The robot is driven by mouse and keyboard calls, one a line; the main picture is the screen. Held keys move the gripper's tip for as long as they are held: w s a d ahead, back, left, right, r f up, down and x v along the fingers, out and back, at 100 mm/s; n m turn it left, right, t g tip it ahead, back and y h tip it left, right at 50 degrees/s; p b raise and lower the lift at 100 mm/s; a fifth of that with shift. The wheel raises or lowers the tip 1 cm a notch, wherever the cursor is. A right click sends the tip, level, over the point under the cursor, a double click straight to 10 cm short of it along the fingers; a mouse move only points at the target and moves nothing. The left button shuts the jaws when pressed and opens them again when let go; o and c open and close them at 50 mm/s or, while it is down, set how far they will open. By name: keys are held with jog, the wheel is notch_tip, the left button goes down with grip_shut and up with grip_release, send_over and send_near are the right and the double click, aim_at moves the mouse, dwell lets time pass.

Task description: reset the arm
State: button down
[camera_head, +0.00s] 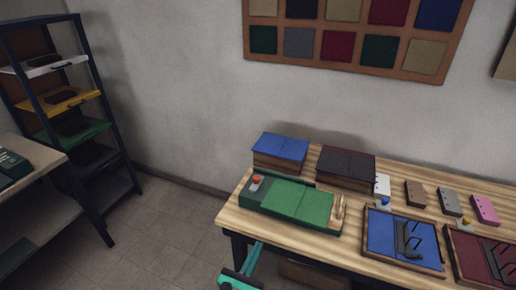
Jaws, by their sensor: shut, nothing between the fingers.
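My gripper (258,245) shows at the bottom edge, left of the middle, as a teal bar with narrow fingers together pointing up and away. It is shut and empty. It appears in front of the left end of the wooden table (232,217), near a dark table leg; whether it touches anything I cannot tell. The rest of my arm is below the picture. No object is held.
On the table are a green-covered device (300,203), blue covers (281,147), dark covers (346,163), a blue tray (388,233), a red tray (475,250) and several small blocks. A shelf rack (70,100) stands left. Floor (165,225) between is clear.

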jog(key=s+a+f+m+g+y, duration=0.1)
jog(key=s+f+m+y, duration=0.2)
jog(key=s, duration=0.4)
jog(key=s+f+m+y, duration=0.1)
jog(key=s+f+m, duration=0.3)
jog(key=s+m, duration=0.15)
jog(key=s+a+f+m+g+y, duration=0.1)
jog(key=s+f+m+y, duration=0.2)
jog(key=s, duration=0.4)
jog(key=s+d+r+m, duration=0.1)
jog(key=s+r+m, duration=0.3)
jog(key=s+m, duration=0.5)
jog(key=s+d+r+m, duration=0.1)
jog(key=s+r+m, duration=0.4)
jog(key=s+m, duration=0.4)
jog(key=shift+s+r+m+t, duration=0.3)
jog(key=shift+s+m+t, duration=0.1)
jog(key=shift+m, duration=0.55)
